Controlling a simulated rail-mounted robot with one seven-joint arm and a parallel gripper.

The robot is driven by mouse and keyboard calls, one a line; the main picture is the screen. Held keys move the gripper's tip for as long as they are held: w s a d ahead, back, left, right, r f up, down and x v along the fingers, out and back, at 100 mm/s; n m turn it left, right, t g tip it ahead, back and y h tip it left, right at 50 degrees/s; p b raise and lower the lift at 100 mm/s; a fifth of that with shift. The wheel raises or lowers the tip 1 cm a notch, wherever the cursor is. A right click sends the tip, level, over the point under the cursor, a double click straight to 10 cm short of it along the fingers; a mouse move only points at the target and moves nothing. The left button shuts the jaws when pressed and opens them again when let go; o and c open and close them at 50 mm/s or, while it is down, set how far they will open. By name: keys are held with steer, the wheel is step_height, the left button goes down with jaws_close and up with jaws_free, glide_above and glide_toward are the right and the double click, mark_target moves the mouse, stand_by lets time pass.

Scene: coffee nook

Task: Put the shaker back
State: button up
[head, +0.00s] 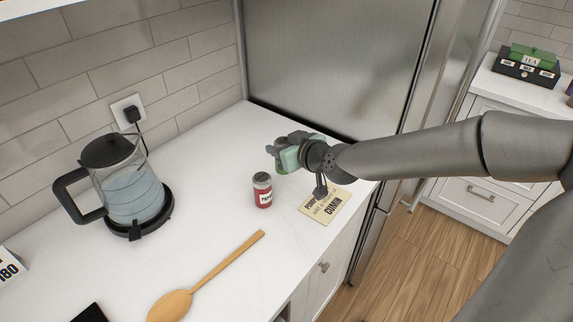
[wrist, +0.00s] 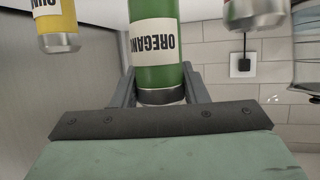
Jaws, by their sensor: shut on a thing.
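In the wrist view, which is upside down, a green shaker labelled "OREGAN…" (wrist: 155,50) stands between the two fingers of my gripper (wrist: 160,92). The gripper is shut on it near its dark-banded cap. In the head view my gripper (head: 277,151) is over the counter near the fridge, and I cannot make out the green shaker there. A red shaker (head: 263,192) stands upright on the counter, left of and nearer than the gripper; it also shows partly in the wrist view (wrist: 255,14). A yellow shaker (wrist: 54,22) is partly cut off in the wrist view.
A card ending in "CUMIN" (head: 325,206) lies below my wrist. A glass kettle (head: 130,186) stands at the left on its base. A wooden spoon (head: 207,277) lies in front. The fridge (head: 335,60) bounds the counter (head: 200,215) behind.

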steer(key=shift+w+d+f, duration=0.15)
steer(key=shift+w+f, duration=0.3)
steer(key=shift+f, duration=0.1)
steer(key=shift+w+d+f, duration=0.15)
steer(key=shift+w+f, duration=0.3)
steer(key=shift+f, duration=0.1)
steer(key=shift+w+d+f, duration=0.1)
steer(key=shift+w+f, duration=0.05)
steer(key=shift+f, duration=1.6)
steer(key=shift+f, duration=0.2)
steer(key=o, duration=1)
steer(key=shift+r, duration=0.15)
steer(key=shift+d+r, duration=0.1)
steer(key=shift+r, duration=0.1)
steer(key=p+v, duration=0.2)
steer(key=v, duration=1)
steer(key=shift+f, duration=0.15)
